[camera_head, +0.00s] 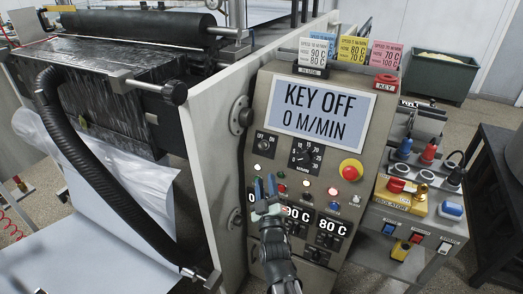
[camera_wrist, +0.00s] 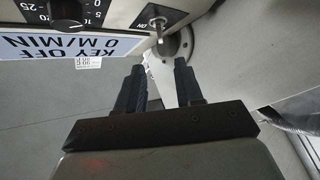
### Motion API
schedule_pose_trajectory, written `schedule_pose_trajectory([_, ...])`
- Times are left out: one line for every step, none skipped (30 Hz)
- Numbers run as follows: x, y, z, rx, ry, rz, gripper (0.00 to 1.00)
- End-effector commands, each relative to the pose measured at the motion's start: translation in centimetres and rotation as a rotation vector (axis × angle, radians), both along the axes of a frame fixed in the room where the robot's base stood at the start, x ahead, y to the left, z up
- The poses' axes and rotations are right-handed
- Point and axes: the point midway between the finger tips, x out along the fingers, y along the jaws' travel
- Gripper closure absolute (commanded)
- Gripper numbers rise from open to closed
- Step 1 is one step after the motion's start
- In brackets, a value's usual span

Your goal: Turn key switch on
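The key switch (camera_head: 264,143) is a small silver switch on a dark plate marked OFF and ON, just below the display on the control panel. In the wrist view the key switch (camera_wrist: 157,22) shows at the top, beyond my fingertips. The display (camera_head: 318,114) reads KEY OFF and 0 M/MIN. My gripper (camera_head: 265,186) is in front of the panel, below the key switch in the head view. In the wrist view my gripper (camera_wrist: 160,75) has its two dark fingers apart with nothing between them. No contact with the key shows.
A speed dial (camera_head: 302,158) sits to the right of the key switch, and a red emergency button (camera_head: 350,170) further right. Several small buttons and temperature displays (camera_head: 332,233) lie lower. Rollers (camera_head: 140,25) and a black hose (camera_head: 80,160) are at left.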

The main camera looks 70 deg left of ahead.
Motion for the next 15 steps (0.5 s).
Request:
schedule_pose_trajectory([0.1,0.6,0.1,0.0,0.0,0.0,0.64])
schedule_pose_trajectory([0.2,0.9,0.2,0.0,0.001,0.0,0.64])
schedule_pose_trajectory([0.3,1.4,0.3,0.0,0.001,0.0,0.64])
schedule_pose_trajectory([0.4,1.7,0.4,-0.001,0.001,0.0,0.64])
schedule_pose_trajectory([0.5,2.1,0.5,-0.001,0.001,0.0,0.64])
schedule_pose_trajectory([0.6,2.7,0.7,-0.001,0.001,0.0,0.64])
schedule_pose_trajectory([0.7,3.1,0.8,-0.001,0.001,0.0,0.64])
schedule_pose_trajectory([0.8,3.6,1.0,0.0,0.001,0.001,0.64])
schedule_pose_trajectory([0.9,4.3,1.3,0.0,0.001,0.0,0.64])
schedule_pose_trajectory([1.0,4.7,1.4,0.0,0.002,0.001,0.64])
schedule_pose_trajectory([1.1,5.2,1.6,0.0,0.002,0.001,0.64])
schedule_pose_trajectory([1.3,5.9,1.8,-0.001,0.002,0.001,0.64])
schedule_pose_trajectory([1.4,6.4,1.9,-0.001,0.002,0.001,0.64])
schedule_pose_trajectory([1.5,6.9,2.1,-0.001,0.002,0.001,0.64])
schedule_pose_trajectory([1.6,7.6,2.3,-0.001,0.002,0.001,0.64])
